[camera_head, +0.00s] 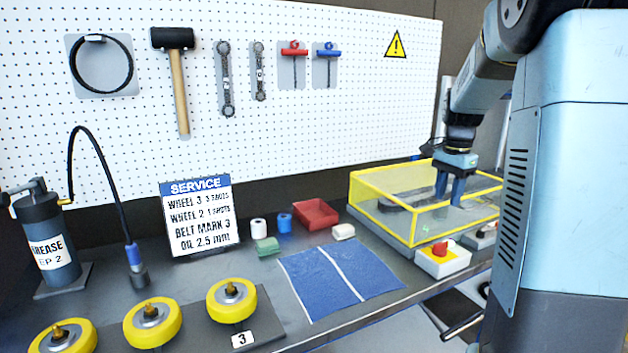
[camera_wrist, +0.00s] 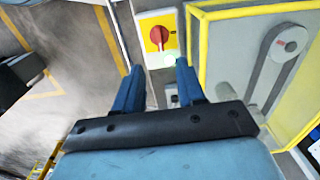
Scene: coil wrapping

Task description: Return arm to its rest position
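My gripper (camera_head: 450,190) is at the right in the head view, at the end of my raised arm. It overlaps the yellow-framed clear guard box (camera_head: 420,240) in that view. In the wrist view my gripper (camera_wrist: 158,72) shows two blue fingers spread apart with nothing between them. Beyond the fingertips is a white switch box with a red knob (camera_wrist: 159,35). The guard box's yellow frame (camera_wrist: 196,60) stands to the right of the fingers. I cannot tell the exact gap between fingers and guard.
A blue cloth (camera_head: 335,278), a red tray (camera_head: 315,213) and a service sign (camera_head: 199,214) are on the bench. Yellow wheels (camera_head: 152,323) and a grease pump (camera_head: 45,240) stand at the left. Tools such as a mallet (camera_head: 178,85) hang on the pegboard. The red-knob switch (camera_head: 441,252) sits before the guard.

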